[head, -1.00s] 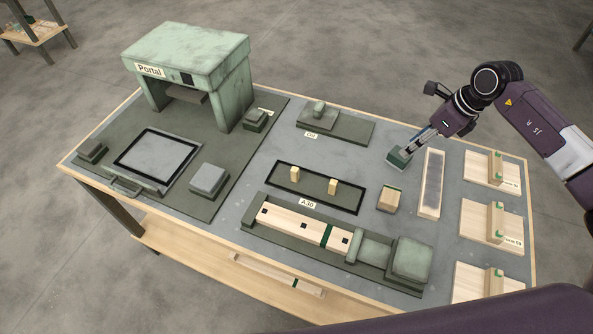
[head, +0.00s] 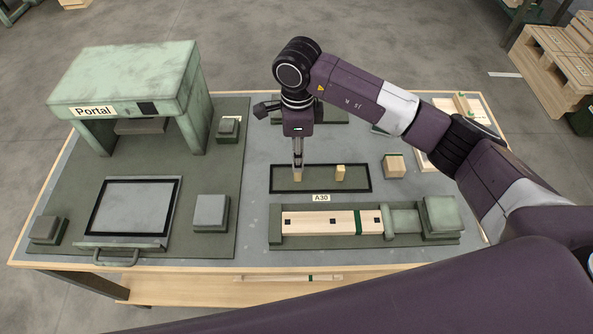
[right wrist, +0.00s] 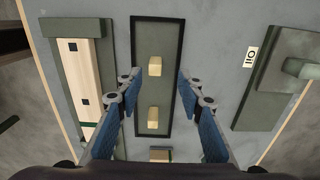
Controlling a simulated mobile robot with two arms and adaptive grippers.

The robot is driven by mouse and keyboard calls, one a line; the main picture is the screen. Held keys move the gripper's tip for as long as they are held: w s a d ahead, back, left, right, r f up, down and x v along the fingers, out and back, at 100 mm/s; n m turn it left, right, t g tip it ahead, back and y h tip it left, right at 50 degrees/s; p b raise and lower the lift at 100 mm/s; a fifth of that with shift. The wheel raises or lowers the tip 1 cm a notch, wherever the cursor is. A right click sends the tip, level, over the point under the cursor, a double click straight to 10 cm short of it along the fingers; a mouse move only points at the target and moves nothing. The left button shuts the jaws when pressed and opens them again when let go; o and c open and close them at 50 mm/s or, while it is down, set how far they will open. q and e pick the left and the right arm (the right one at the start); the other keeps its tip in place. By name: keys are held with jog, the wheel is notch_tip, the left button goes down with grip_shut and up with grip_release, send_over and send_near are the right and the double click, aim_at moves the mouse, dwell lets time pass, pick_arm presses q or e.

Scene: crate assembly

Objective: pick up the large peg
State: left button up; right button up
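Two light wooden pegs stand in the dark-rimmed tray (head: 320,188) labelled A30. The left peg (head: 297,175) and the right peg (head: 340,173) look close in size, so I cannot tell which is the large one. In the right wrist view the left peg is the upper one (right wrist: 155,66) and the right peg is the lower one (right wrist: 153,117). My right gripper (head: 298,160) points down just above the left peg. In the right wrist view its blue-padded fingers (right wrist: 158,77) are apart on either side of that peg, with nothing held. My left gripper is not in view.
A wooden bar (head: 330,222) lies in a green fixture in front of the tray. A wooden block (head: 393,166) sits to the tray's right. The green Portal (head: 130,80) stands at the left. My right arm hides part of the table's right side.

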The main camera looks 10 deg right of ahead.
jog(key=shift+s+a+f+p, duration=0.15)
jog(key=shift+f+p, duration=0.1)
jog(key=shift+f, duration=0.25)
jog(key=shift+s+f+p, duration=0.15)
jog(key=shift+f+p, duration=0.1)
jog(key=shift+f, duration=0.25)
jog(key=f, duration=0.2)
jog(key=shift+a+f+p, duration=0.3)
jog(key=shift+p, duration=0.1)
jog(key=shift+f, duration=0.35)
jog(key=shift+d+f, duration=0.1)
jog(key=shift+f, duration=0.1)
jog(key=c, duration=0.7)
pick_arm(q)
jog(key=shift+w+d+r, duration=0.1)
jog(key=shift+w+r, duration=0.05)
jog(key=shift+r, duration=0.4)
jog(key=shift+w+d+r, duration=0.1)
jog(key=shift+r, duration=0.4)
pick_arm(e)
jog(key=shift+c, duration=0.7)
